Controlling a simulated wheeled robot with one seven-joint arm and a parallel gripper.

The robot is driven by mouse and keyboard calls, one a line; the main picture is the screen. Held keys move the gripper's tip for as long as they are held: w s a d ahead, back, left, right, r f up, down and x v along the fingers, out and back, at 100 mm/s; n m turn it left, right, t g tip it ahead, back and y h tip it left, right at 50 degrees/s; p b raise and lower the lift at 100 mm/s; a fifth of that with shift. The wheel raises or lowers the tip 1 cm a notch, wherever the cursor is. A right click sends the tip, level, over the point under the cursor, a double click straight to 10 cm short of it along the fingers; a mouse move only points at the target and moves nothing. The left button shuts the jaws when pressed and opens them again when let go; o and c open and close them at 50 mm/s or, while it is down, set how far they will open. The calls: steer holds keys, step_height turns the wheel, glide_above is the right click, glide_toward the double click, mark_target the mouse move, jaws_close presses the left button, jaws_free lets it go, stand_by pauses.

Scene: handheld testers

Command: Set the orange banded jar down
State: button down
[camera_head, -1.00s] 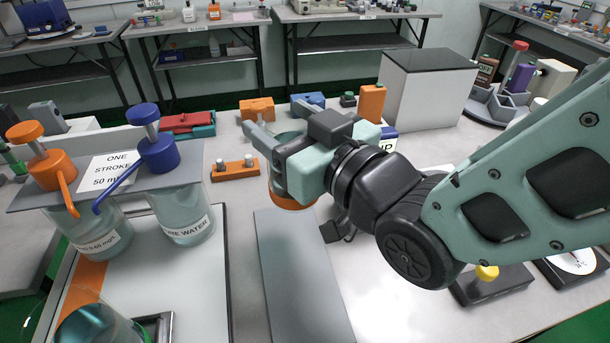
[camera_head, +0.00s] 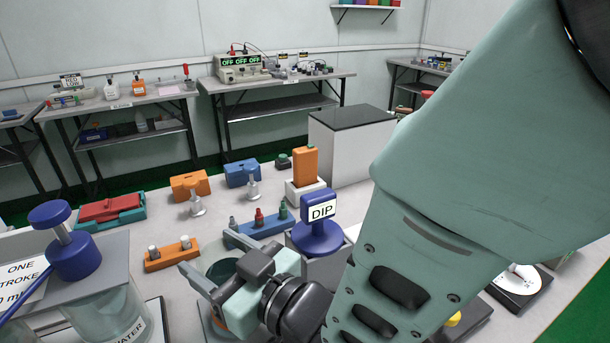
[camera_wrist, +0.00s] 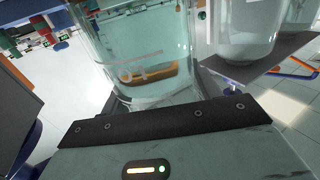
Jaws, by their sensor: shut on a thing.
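The orange banded jar (camera_head: 222,268) is a clear glass jar with teal liquid. In the head view it is largely hidden behind my gripper (camera_head: 212,278), with a bit of orange low down beside the jaws. In the wrist view the jar (camera_wrist: 145,50) fills the upper middle, with an orange patch seen through its glass. My gripper (camera_wrist: 160,98) is shut on the jar, a finger on each side. I cannot tell whether the jar's base touches the table.
A blue DIP sign (camera_head: 319,230) stands just right of the jar. An orange block with pegs (camera_head: 172,254) and a blue rack (camera_head: 258,230) lie behind. A water jar with a blue pump (camera_head: 75,255) stands at left. A white box (camera_head: 350,145) stands behind.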

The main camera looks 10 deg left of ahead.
steer(key=shift+r, duration=0.1)
steer(key=shift+c, duration=1.8)
jaws_free()
steer(key=shift+r, duration=0.1)
steer(key=p+v, duration=0.4)
steer(key=v, duration=0.5)
steer(key=shift+r+p, duration=0.2)
steer(key=shift+p, duration=0.1)
